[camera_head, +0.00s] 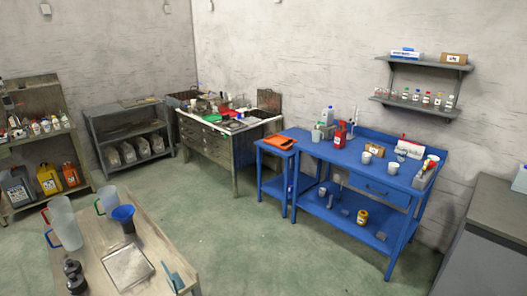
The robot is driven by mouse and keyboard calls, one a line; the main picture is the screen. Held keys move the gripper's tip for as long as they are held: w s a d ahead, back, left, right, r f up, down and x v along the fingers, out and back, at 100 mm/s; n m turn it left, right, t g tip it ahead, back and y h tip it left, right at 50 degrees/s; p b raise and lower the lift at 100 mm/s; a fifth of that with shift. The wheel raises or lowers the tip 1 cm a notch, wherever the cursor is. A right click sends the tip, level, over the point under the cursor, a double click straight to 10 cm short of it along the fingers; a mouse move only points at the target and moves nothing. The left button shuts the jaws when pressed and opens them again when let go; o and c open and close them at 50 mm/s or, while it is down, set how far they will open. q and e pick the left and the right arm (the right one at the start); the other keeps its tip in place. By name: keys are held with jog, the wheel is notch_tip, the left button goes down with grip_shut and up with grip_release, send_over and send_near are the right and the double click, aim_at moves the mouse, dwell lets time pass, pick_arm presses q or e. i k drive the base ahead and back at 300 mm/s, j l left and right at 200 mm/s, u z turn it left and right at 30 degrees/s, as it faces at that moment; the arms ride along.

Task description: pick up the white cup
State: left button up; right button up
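Neither of my grippers is in view.
A wooden table (160,250) with pitchers (66,225), a blue funnel (123,213) and a metal tray (127,266) is at the near left. A grey cabinet (490,215) is at the right. Open green floor (235,245) lies before the blue workbench.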

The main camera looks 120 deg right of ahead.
aim_at(393, 169)
jog(key=z, duration=4.8)
jog(key=i+z, duration=0.35)
jog(key=i+j+z, duration=0.1)
jog(key=i+z, duration=0.25)
jog(key=k, duration=0.05)
